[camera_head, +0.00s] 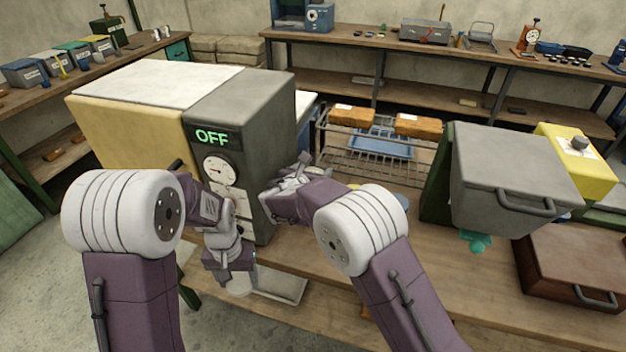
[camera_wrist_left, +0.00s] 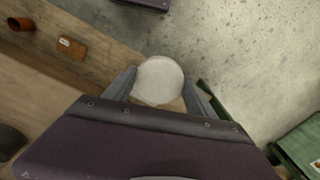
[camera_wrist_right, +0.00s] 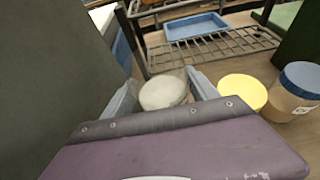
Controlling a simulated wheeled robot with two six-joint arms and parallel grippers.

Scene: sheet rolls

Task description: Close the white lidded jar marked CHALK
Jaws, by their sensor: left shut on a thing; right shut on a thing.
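My left gripper (camera_head: 234,268) is low at the front edge of the bench. It is shut on a round white piece (camera_wrist_left: 158,80), seen from above between the fingers. The two pieces are well apart. I cannot tell which is the jar and which is its lid; no CHALK marking shows.
A grey machine (camera_head: 238,105) reading OFF stands beside the right gripper. A yellow-lidded jar (camera_wrist_right: 243,91) and a blue-lidded jar (camera_wrist_right: 298,92) stand to its right. Behind is a wire rack (camera_head: 375,160) with orange-brown blocks. A grey lidded box (camera_head: 515,165) is further right.

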